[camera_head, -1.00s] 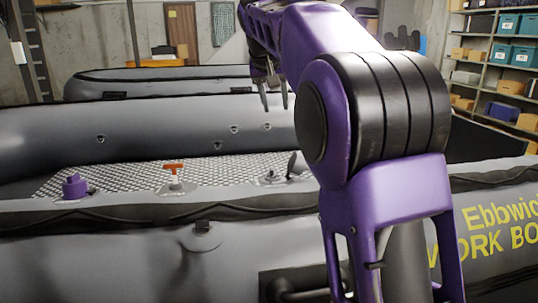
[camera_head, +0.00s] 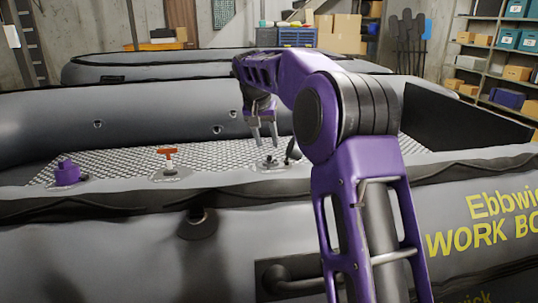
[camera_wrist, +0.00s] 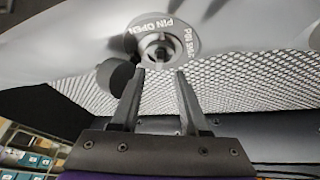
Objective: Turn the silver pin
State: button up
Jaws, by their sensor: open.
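The silver pin (camera_wrist: 158,50) sits in the middle of a round grey valve plate (camera_wrist: 178,24) in the wrist view; the plate reads "PIN OPEN", and its other wording is hard to read. A black round cap (camera_wrist: 116,76) hangs beside the plate. In the head view the valve (camera_head: 270,164) is on the boat's near tube, with the pin too small to make out. My gripper (camera_wrist: 160,76) is open and empty, its fingers pointing at the plate, just short of the pin in the picture. In the head view its fingers (camera_head: 264,144) are just above the valve.
The grey boat (camera_head: 110,218) has a checkered floor (camera_head: 120,160). Another boat (camera_head: 150,66) lies behind. Shelves (camera_head: 505,60) stand at the right.

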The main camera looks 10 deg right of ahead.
aim_at(270, 155)
jog(key=x, duration=0.5)
jog(key=shift+w+f, duration=0.1)
jog(key=shift+f, duration=0.15)
grip_shut()
